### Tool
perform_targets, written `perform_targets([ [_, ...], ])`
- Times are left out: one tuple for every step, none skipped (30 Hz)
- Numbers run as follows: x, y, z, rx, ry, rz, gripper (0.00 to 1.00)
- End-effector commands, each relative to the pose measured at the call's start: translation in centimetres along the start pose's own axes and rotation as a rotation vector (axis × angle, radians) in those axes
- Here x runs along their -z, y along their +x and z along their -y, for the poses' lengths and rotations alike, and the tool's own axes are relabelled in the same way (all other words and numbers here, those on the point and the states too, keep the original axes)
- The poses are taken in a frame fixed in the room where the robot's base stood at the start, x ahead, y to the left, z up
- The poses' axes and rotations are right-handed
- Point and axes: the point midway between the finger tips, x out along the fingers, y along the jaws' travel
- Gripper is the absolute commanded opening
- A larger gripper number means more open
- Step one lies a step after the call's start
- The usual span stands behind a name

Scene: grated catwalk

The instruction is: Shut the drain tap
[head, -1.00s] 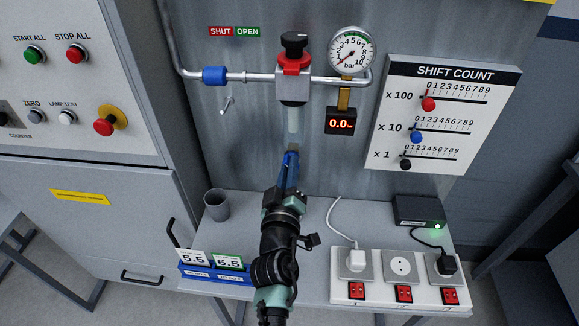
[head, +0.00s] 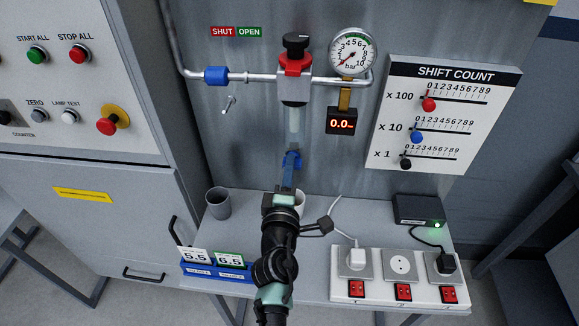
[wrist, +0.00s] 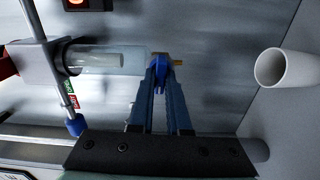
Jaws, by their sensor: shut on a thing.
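The blue drain tap (head: 291,157) sits at the lower end of the clear bowl (head: 293,122) under the red-and-black regulator (head: 295,62). My gripper (head: 290,166) reaches up to it from below in the head view. In the wrist view, the fingertips (wrist: 160,76) are closed on the blue tap (wrist: 160,65), and a small brass outlet (wrist: 177,62) shows beside it. The fingers cover part of the tap, so its exact turn position is hard to tell. A SHUT/OPEN sign (head: 236,32) is on the wall panel.
A pale cup (head: 299,198) stands below the tap, partly behind my gripper; it shows in the wrist view (wrist: 285,68). A grey cup (head: 218,203), blue card holder (head: 217,270) and socket strip (head: 398,290) are on the bench. A pressure gauge (head: 352,50) is above right.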

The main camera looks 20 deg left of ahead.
Motion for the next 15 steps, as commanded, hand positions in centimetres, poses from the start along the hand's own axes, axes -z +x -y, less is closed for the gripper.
perform_targets([
  [-0.02,-0.02,0.11,0.002,-0.015,0.001,0.00],
  [-0.02,-0.02,0.12,0.002,-0.024,0.001,0.00],
  [-0.03,-0.02,0.12,0.002,-0.035,0.001,0.00],
  [-0.03,-0.02,0.13,0.002,-0.042,0.001,0.00],
  [-0.03,-0.02,0.13,0.002,-0.047,0.001,0.00],
  [-0.03,-0.02,0.14,0.002,-0.053,0.001,0.00],
  [-0.03,-0.02,0.14,0.002,-0.057,0.001,0.00],
  [-0.03,-0.02,0.15,0.002,-0.060,0.001,0.00],
  [-0.03,-0.02,0.15,0.002,-0.063,0.001,0.00],
  [-0.03,-0.03,0.16,0.002,-0.065,0.001,0.00],
  [-0.04,-0.03,0.16,0.002,-0.067,0.001,0.00],
  [-0.03,-0.03,0.16,0.002,-0.068,0.001,0.00],
  [-0.04,-0.03,0.16,0.002,-0.068,0.001,0.00],
  [-0.04,-0.03,0.16,0.002,-0.068,0.001,0.00],
  [-0.03,-0.03,0.16,0.002,-0.068,0.001,0.00],
])
